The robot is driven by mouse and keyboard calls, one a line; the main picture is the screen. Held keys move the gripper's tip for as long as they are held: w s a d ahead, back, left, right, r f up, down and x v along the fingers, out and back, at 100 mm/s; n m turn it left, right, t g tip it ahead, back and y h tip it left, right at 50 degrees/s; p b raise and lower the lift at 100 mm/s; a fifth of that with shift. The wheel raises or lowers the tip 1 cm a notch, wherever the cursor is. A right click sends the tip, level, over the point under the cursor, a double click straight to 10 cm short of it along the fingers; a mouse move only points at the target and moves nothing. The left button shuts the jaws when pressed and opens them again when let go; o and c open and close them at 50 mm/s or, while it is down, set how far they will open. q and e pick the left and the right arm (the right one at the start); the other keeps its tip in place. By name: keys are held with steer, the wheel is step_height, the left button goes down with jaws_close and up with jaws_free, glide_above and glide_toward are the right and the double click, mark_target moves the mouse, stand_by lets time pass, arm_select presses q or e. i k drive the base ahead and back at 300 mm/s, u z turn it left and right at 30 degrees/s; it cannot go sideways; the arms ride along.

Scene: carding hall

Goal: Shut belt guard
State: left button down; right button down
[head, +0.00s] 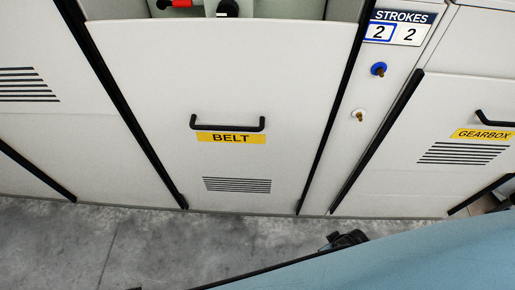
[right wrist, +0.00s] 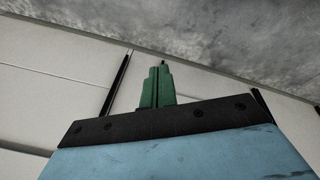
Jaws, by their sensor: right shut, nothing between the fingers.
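The belt guard (head: 222,90) is a pale panel between two black upright rails in the head view. It has a black bar handle (head: 228,125), a yellow BELT label just under it and a slotted vent lower down. Above its top edge an opening shows a red-ended part and grey-green machinery. My right gripper (right wrist: 158,70) shows in the right wrist view as green fingers, closed together and empty. They are apart from the handle, which is not visible in that view. My left gripper is not in view.
Bare concrete floor (head: 170,245) lies in front. My blue body part covers the lower right.

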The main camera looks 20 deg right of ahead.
mark_target(239, 107)
steer(key=k, duration=0.4)
steer(key=u, duration=1.85)
steer(key=i, duration=0.95)
steer(key=z, duration=2.55)
